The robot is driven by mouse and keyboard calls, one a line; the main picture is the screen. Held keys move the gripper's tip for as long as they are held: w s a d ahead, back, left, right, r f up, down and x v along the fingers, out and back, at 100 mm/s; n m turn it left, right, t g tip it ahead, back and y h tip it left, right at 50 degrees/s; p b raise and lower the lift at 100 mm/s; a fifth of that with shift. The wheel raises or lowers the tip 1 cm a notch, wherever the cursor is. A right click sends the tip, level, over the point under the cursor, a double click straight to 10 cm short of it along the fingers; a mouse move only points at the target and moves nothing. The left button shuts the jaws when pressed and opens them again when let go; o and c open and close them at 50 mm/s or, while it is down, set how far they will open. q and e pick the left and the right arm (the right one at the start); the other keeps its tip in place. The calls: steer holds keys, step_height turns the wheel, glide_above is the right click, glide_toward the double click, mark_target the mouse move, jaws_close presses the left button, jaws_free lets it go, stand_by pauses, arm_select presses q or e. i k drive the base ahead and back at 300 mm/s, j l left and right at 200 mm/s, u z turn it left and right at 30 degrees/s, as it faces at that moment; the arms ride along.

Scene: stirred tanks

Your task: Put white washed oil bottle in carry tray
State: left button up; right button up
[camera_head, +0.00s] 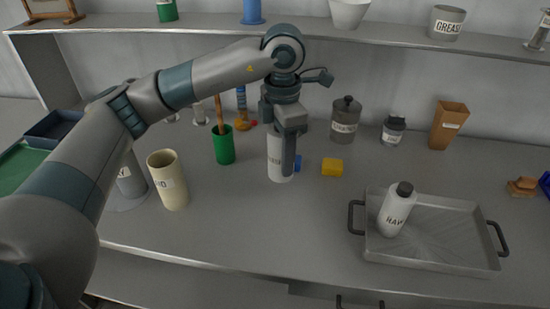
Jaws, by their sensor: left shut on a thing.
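A white bottle (275,162) is upright at the middle of the counter. My left gripper (286,155) is shut on it from above, and a dark finger covers its right side. The bottle's top and most of its label are hidden; I cannot tell whether its base touches the counter. The grey carry tray (450,255) with dark handles lies at the right front. A white bottle with a black cap, labelled RAW (394,211), stands in the tray's left part. My right gripper is not in view.
A yellow block (332,167) and a small blue thing sit beside the held bottle. A green cup (223,146) and a cream container (168,180) stand left. A lidded grey jar (345,120) stands behind. The tray's middle and right are empty.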

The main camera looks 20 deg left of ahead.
mark_target(459, 239)
steer(key=k, duration=1)
